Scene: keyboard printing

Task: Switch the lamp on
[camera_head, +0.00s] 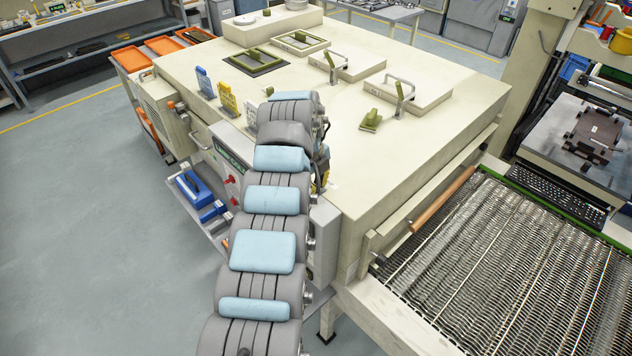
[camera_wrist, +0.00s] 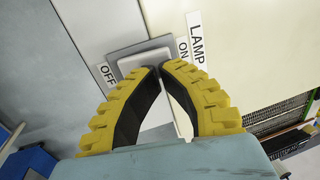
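In the wrist view, the lamp switch (camera_wrist: 140,60) is a pale rocker in a grey frame on the machine's wall. An OFF label (camera_wrist: 105,74) is on its left, and an ON label (camera_wrist: 183,48) and a LAMP label (camera_wrist: 197,40) are on its right. My gripper (camera_wrist: 159,68) has yellow-and-black fingers whose tips come together, with nothing seen between them. The tips overlap the switch's lower right part, towards the ON side. I cannot tell whether they touch it. The fingers hide part of the switch. In the head view my arm hides the switch.
The large cream machine (camera_head: 420,150) fills the middle of the head view, with handles and lids on top. A mesh conveyor (camera_head: 500,260) lies at right. A blue toolbox (camera_head: 195,187) sits on a low shelf left of my arm. The floor at left is clear.

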